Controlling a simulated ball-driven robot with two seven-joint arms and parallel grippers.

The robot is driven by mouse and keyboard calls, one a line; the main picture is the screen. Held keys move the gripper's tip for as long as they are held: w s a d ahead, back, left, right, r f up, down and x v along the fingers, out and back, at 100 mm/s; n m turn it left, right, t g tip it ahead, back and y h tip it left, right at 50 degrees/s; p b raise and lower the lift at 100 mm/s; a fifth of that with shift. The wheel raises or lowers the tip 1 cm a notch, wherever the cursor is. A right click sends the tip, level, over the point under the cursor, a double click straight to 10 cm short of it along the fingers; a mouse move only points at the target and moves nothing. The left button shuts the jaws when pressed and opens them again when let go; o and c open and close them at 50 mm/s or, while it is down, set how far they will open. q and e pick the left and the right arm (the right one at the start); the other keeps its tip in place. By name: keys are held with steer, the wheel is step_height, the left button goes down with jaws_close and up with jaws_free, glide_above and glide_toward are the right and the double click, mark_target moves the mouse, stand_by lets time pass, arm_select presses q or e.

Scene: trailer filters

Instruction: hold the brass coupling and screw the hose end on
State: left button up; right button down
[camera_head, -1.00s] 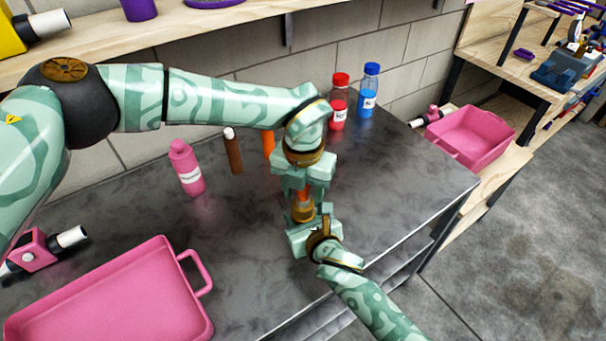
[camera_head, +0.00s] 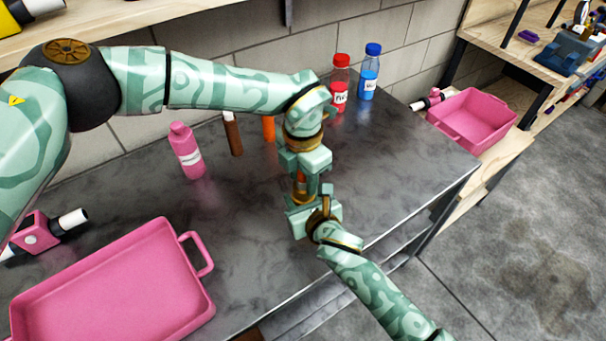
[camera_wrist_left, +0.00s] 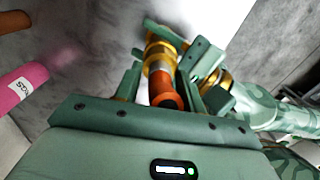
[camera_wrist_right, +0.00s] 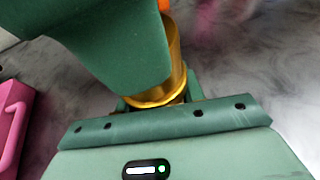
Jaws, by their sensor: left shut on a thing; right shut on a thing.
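My left gripper (camera_head: 302,170) points down at the bench and is shut on the orange hose end (camera_wrist_left: 164,88), seen between its fingers in the left wrist view. My right gripper (camera_head: 306,208) comes from below and is shut on the brass coupling (camera_head: 301,197). The coupling also shows as a gold cylinder in the right wrist view (camera_wrist_right: 172,75). The hose end sits above the coupling, roughly in line with it, and they appear to meet. The fingers hide much of both, so I cannot tell how deep the thread is engaged.
A pink bottle (camera_head: 186,150), a brown tube (camera_head: 232,136), an orange tube (camera_head: 268,129), a red bottle (camera_head: 340,85) and a blue bottle (camera_head: 369,73) stand along the back. A pink tray (camera_head: 115,285) lies front left. The bench right of my grippers is clear.

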arm_select(q)
steer(key=m, duration=0.2)
steer(key=shift+m, duration=0.4)
steer(key=o, duration=1.1)
step_height(320, 180, up, 5)
steer(key=shift+d+f, duration=0.1)
steer(key=shift+f, duration=0.1)
arm_select(e)
steer(key=shift+a, duration=0.1)
arm_select(q)
steer(key=shift+o, duration=0.5)
